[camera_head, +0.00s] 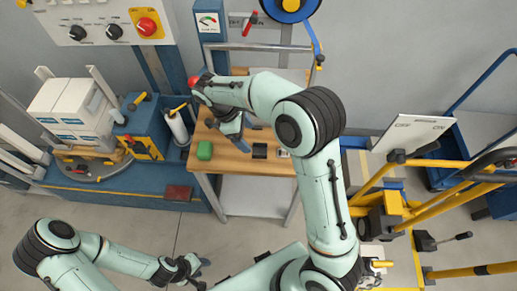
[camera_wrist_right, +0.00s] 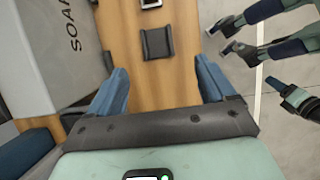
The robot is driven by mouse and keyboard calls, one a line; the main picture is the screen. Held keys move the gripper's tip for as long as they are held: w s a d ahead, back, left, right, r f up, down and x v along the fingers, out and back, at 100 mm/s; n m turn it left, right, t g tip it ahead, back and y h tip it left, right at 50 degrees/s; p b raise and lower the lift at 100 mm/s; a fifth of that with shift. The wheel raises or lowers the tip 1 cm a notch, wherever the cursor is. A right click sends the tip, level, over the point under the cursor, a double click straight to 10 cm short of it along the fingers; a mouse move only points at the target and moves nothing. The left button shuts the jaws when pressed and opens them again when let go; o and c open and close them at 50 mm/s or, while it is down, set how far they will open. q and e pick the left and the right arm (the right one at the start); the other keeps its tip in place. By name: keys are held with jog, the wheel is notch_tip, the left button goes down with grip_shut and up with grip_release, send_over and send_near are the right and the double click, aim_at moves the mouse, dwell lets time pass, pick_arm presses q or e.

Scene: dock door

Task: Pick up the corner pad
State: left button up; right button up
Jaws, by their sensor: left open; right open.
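The corner pad, which I take to be the small black angled piece (camera_head: 260,151), lies on the wooden bench top (camera_head: 232,163). In the right wrist view the pad (camera_wrist_right: 157,42) shows raised edges and lies ahead of the fingers, roughly centred between them. My right gripper (camera_head: 237,137) is open and empty over the bench, left of the pad in the head view. Its two blue fingers stand wide apart in the wrist view (camera_wrist_right: 162,75), not touching the pad. My left gripper (camera_head: 196,273) is open, low at the bottom of the head view, away from the bench.
A small pale-screened device (camera_head: 282,153) lies right of the pad. A large grey box-like thing (camera_wrist_right: 60,50) stands beside the bench top in the wrist view. Floor is clear in front of the bench.

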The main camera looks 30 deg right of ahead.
aim_at(261, 152)
jog(key=x, duration=0.3)
jog(key=shift+d+f, duration=0.2)
jog(key=shift+f, duration=0.35)
jog(key=x, duration=0.5)
jog(key=shift+d+r, duration=0.1)
jog(key=shift+d, duration=0.1)
jog(key=shift+s, duration=0.1)
jog(key=c, duration=1.1)
